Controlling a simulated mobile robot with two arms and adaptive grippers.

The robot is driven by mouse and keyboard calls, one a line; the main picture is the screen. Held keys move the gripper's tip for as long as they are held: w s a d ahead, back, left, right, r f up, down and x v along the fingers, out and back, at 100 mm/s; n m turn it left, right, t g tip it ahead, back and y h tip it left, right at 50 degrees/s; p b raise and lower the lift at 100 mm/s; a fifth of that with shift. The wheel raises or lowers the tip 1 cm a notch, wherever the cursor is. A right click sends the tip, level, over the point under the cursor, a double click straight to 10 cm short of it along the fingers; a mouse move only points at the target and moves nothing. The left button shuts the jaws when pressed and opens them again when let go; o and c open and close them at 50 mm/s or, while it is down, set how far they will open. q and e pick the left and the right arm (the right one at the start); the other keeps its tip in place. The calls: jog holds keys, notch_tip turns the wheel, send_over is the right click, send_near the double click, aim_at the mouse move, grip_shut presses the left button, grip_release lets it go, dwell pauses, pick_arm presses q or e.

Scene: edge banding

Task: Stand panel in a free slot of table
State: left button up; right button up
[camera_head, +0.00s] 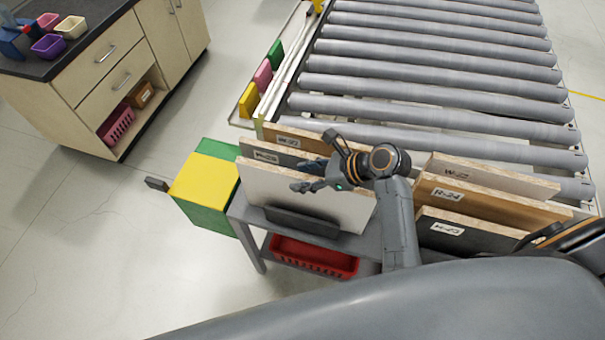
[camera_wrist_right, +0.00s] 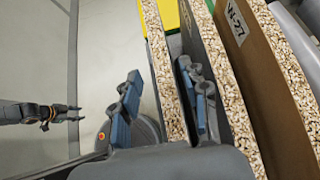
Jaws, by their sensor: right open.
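A white panel (camera_head: 290,190) with a chipboard edge stands upright in the front slot of the grey table (camera_head: 240,212). My right gripper (camera_head: 308,176) is open over its top edge, one finger on each side. In the right wrist view the panel's chipboard edge (camera_wrist_right: 164,70) runs between the two spread fingers (camera_wrist_right: 162,98), with a gap on the near side. The far finger is between this panel and a dark panel (camera_wrist_right: 215,70). My left gripper (camera_wrist_right: 73,113) shows at the left of the wrist view, with its fingers apart and empty.
Behind are a dark panel (camera_head: 262,154) and a brown panel (camera_head: 300,140). Labelled panels (camera_head: 480,205) stand at the right. A roller conveyor (camera_head: 430,80) lies beyond. A yellow and green box (camera_head: 203,183) stands left of the table; a red basket (camera_head: 310,258) is below.

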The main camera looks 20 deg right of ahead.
jog(key=v, duration=1.1)
jog(key=shift+s+d+r, duration=0.1)
jog(key=shift+s+r, duration=0.05)
jog(key=shift+r, duration=0.15)
